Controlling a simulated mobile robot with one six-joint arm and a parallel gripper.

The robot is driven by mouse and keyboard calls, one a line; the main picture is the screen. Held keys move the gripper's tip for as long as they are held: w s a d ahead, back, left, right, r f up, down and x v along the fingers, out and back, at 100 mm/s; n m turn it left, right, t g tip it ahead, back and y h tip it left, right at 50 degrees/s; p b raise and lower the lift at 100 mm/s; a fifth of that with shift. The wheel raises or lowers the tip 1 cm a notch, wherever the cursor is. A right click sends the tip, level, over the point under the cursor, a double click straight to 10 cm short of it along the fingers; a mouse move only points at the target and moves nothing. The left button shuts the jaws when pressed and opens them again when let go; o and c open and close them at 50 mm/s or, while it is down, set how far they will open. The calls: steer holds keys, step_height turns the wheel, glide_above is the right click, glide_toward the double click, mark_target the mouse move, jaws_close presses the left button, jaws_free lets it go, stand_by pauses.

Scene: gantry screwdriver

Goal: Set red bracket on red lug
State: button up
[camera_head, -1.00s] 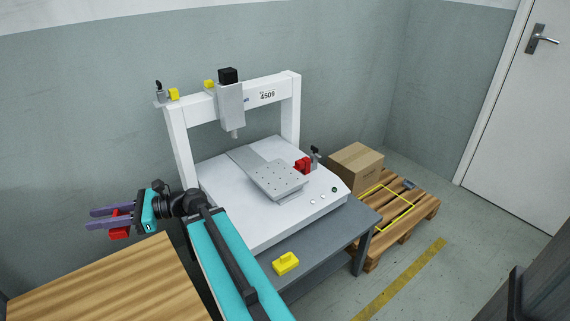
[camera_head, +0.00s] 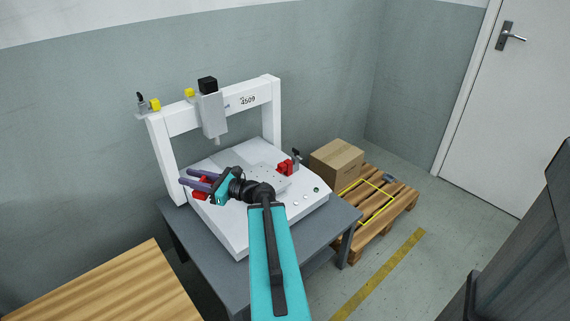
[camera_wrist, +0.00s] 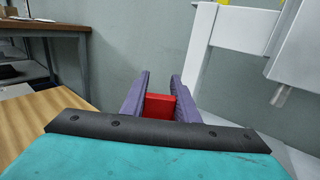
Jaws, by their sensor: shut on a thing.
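My gripper (camera_head: 184,180) is shut on the red bracket (camera_head: 199,194), with its two purple fingers pointing left in the head view. They appear over the left side of the white machine bed (camera_head: 228,232). In the wrist view the red bracket (camera_wrist: 160,107) shows between the fingers (camera_wrist: 158,84). A red block (camera_head: 285,168), apparently the red lug, sits at the right side of the machine bed beside a black-handled clamp (camera_head: 296,157). My gripper is well to the left of it and apart from it. My arm partly hides the drilled plate (camera_head: 268,177).
The white gantry (camera_head: 180,122) with its spindle (camera_head: 212,115) rises behind my gripper. Yellow pieces (camera_head: 155,104) and a clamp (camera_head: 140,102) are on its top left. A wooden table (camera_head: 110,290) is front left. A cardboard box (camera_head: 336,160) and pallet (camera_head: 400,198) are at right.

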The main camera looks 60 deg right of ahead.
steer(key=s+d+f+m+h+p, duration=0.1)
steer(key=s+d+m+h+p, duration=0.3)
steer(key=s+d+h, duration=0.6)
steer(key=s+d+m, duration=0.2)
steer(key=s+d, duration=0.7)
steer(key=d, duration=0.2)
steer(key=shift+s+d+p, duration=0.25)
steer(key=shift+d+p, duration=0.15)
steer(key=shift+w+d+f+b, duration=0.1)
steer(key=shift+f+b, duration=0.05)
steer(key=shift+b, duration=0.35)
steer(key=w+d+f+b, duration=0.1)
steer(key=w+d+b, duration=0.6)
steer(key=d, duration=0.6)
steer(key=shift+w+d, duration=0.2)
steer(key=shift+w, duration=0.45)
steer(key=shift+f, duration=0.15)
steer(key=shift+f+b, duration=0.5)
steer(key=shift+f, duration=1.2)
